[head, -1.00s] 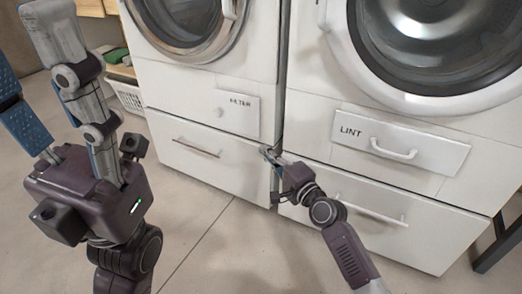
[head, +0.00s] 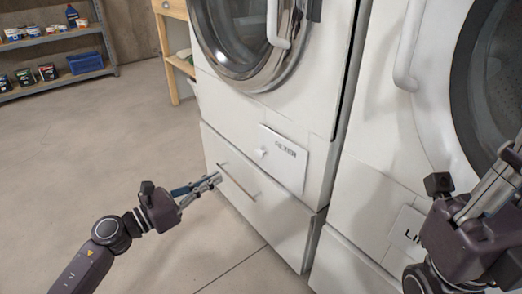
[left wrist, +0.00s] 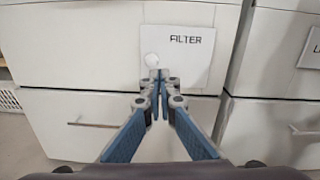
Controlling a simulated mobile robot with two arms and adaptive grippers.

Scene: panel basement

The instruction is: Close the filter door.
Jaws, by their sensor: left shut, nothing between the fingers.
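The filter door (head: 297,172) is a white panel marked FILTER with a round white knob (head: 261,153), on the left machine's front. I cannot tell how far it stands open. My left gripper (head: 218,179) is shut and empty, in front of the lower drawer, left of and below the knob in the head view. In the left wrist view the shut fingertips (left wrist: 155,77) appear just below the knob (left wrist: 151,59), in front of the door (left wrist: 190,58); contact is not visible. My right gripper (head: 510,160) is at the right edge, partly cut off; its finger gap is unclear.
The lower drawer (head: 255,215) has a bar handle (head: 238,180) close to my left gripper. A second machine with a LINT panel (head: 408,226) stands at right. A shelf (head: 60,78) is at the back left. The floor at left is clear.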

